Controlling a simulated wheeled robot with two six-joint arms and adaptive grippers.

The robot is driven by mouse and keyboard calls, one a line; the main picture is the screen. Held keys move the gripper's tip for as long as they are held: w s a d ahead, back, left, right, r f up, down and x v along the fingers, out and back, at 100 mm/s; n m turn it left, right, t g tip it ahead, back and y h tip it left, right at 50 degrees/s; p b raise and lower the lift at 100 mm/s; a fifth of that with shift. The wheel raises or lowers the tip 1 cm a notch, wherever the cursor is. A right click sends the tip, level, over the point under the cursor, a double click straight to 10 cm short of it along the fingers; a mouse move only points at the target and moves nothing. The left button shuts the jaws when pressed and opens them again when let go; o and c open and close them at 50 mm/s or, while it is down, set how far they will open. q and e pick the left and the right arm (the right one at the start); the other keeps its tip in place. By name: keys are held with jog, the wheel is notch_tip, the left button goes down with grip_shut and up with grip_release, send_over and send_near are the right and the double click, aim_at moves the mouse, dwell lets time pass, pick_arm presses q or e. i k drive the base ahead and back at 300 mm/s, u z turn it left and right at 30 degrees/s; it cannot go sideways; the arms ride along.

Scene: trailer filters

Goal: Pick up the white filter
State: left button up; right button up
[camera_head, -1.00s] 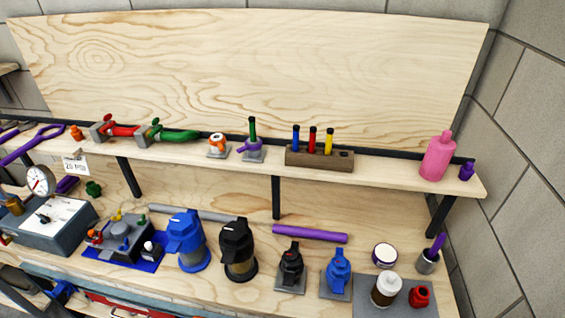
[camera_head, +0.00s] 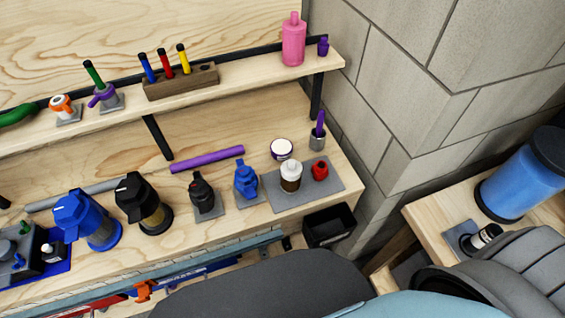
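A white-topped cylinder with a brown lower part (camera_head: 290,176) stands upright on a grey mat (camera_head: 292,203) at the right end of the workbench. Behind it is a short round container with a white top and dark purple side (camera_head: 281,149). A small black-and-white cylinder (camera_head: 486,237) lies tilted on a grey plate on the side table at right. I cannot tell for certain which of these is the white filter. Neither of my grippers is in view.
A red item (camera_head: 320,170) stands beside the white-topped cylinder. A black bin (camera_head: 329,226) is below the bench's right end. The side table (camera_head: 426,214) holds a large blue canister (camera_head: 520,178). Large dark grey and teal shapes cover the bottom right.

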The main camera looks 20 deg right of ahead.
aim_at(291, 173)
jog(key=u, duration=0.6)
jog(key=k, duration=1.2)
jog(key=z, duration=1.8)
jog(key=i, duration=0.5)
